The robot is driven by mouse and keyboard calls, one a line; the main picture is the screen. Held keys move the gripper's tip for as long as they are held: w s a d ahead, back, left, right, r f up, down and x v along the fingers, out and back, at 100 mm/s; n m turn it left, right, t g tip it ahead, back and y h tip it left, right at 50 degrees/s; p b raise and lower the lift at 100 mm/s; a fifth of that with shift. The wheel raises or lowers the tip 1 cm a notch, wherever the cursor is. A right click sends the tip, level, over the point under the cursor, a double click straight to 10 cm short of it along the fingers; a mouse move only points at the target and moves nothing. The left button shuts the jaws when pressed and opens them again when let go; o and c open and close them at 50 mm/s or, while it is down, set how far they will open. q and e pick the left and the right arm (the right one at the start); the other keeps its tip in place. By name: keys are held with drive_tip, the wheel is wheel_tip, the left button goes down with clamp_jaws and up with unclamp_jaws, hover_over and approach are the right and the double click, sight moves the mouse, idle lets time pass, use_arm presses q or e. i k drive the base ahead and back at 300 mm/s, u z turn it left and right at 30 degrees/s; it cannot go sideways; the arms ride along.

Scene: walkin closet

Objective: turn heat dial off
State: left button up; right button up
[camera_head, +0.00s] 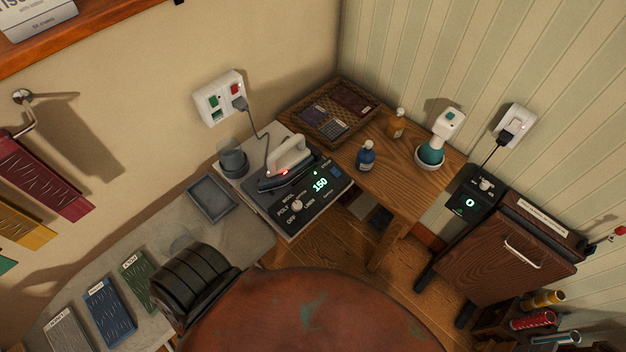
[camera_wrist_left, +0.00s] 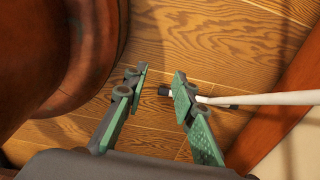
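The heat dial (camera_head: 297,206) is a small pale knob on the dark iron station (camera_head: 312,192). Labels around it include OFF, POLY and WOOL; which one it points to is too small to tell. The station's display (camera_head: 320,184) glows 150. A pale-handled iron (camera_head: 288,160) with a red light rests on the station behind the dial. My left gripper (camera_wrist_left: 160,88) shows in the left wrist view, its fingers apart and empty above a wooden floor. It is away from the dial, which is not in that view. My right gripper is in neither view.
The iron's cord runs to a wall socket (camera_head: 220,98). A grey tray (camera_head: 211,198) lies left. A black box (camera_head: 472,199) with a knob reads 0.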

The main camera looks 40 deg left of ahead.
sight(296, 205)
drive_tip(key=u, duration=1.5)
drive_tip(key=i, duration=0.15)
drive_tip(key=u, duration=1.65)
drive_tip(key=k, duration=1.2)
drive_tip(key=z, duration=2)
